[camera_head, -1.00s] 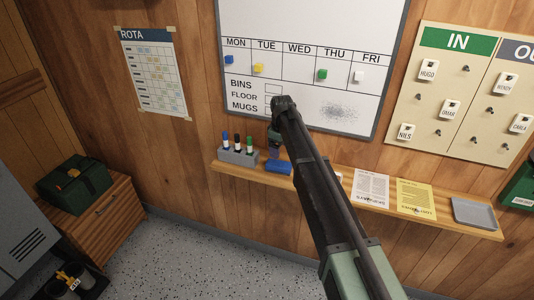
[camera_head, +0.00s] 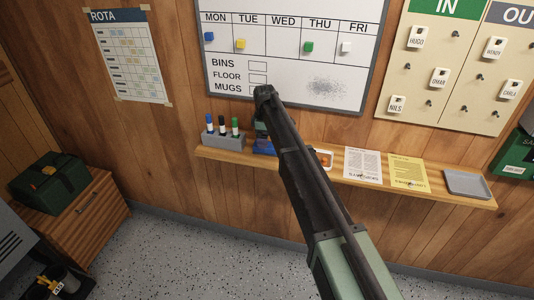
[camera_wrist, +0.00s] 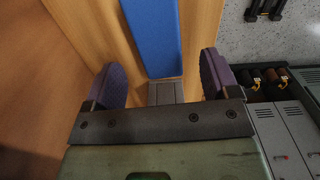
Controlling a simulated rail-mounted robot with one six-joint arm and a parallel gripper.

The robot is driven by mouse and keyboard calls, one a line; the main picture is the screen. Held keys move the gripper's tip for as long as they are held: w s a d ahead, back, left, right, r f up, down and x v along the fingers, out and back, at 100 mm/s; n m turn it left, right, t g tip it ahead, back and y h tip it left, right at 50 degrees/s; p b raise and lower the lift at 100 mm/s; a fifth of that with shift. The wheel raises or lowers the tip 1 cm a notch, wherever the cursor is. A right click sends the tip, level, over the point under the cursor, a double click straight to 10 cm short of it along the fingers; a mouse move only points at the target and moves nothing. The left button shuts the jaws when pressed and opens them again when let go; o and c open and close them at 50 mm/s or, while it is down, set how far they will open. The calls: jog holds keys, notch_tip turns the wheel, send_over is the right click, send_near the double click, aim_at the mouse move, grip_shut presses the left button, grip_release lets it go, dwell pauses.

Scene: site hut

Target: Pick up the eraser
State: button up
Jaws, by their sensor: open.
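The blue eraser (camera_head: 263,148) lies on the wooden wall shelf below the whiteboard, right of the pen holder. My arm hides part of it in the head view. In the wrist view the eraser (camera_wrist: 150,35) is a long blue block, its near end just beyond the gap between my fingers. My gripper (camera_wrist: 162,79) is open, with one purple-padded finger on each side and nothing held. In the head view my gripper (camera_head: 261,131) is at the eraser, mostly hidden by my own wrist. I cannot tell the exact height between them.
The grey holder (camera_head: 223,141) with several markers stands close left of the eraser. Right of my arm, the shelf (camera_head: 334,171) bears a small orange-and-white item (camera_head: 322,158), two paper sheets and a grey tray (camera_head: 467,184). The whiteboard (camera_head: 300,75) hangs just above.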

notch_tip(320, 180, down, 5)
jog(key=b, duration=0.4)
jog(key=shift+r, duration=0.2)
jog(key=c, duration=1)
jog(key=shift+r+p, duration=0.1)
jog(key=shift+p, duration=0.25)
notch_tip(320, 180, up, 20)
jog(key=p, duration=2)
